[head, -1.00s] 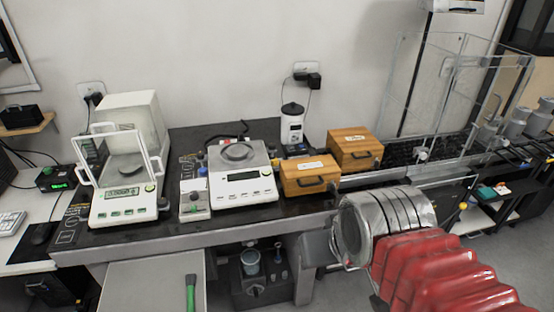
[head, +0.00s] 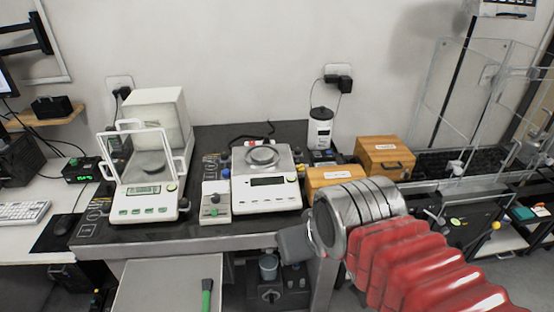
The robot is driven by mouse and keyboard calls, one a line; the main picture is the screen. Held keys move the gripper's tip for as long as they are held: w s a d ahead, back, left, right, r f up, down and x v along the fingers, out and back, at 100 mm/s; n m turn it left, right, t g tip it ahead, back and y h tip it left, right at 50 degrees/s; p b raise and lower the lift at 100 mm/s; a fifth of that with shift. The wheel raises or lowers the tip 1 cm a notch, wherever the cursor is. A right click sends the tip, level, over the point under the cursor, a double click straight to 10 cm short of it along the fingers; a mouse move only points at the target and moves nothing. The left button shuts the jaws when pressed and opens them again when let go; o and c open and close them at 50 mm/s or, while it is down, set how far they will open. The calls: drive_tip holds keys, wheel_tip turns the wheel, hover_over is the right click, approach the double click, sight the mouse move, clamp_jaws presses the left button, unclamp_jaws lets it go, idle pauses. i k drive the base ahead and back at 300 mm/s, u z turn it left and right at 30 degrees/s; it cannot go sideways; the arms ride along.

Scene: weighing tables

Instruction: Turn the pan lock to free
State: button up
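Two balances stand on the dark-topped table (head: 140,233): an open-shielded balance (head: 146,205) at left and a flat balance with a round pan (head: 266,190) at centre. Between them is a small grey box with a knob (head: 215,203). Under the table a dark unit has a knob (head: 270,296) on its front. No readable label shows which part is the pan lock. My arm, with red bellows and a metal collar, reaches in from the lower right, in front of the table's front edge. My gripper's fingers do not show; only a grey wrist part is seen beyond the collar.
Wooden boxes (head: 384,156) and a white-and-black bottle-shaped device (head: 320,130) stand right of the balances. A clear enclosure (head: 480,100) is at right. A grey panel with a green-handled tool (head: 207,296) is low in front. The left desk holds a keyboard (head: 22,213).

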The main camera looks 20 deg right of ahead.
sight(300, 168)
drive_tip(key=u, duration=0.1)
drive_tip(key=i, duration=0.9)
drive_tip(key=z, duration=0.4)
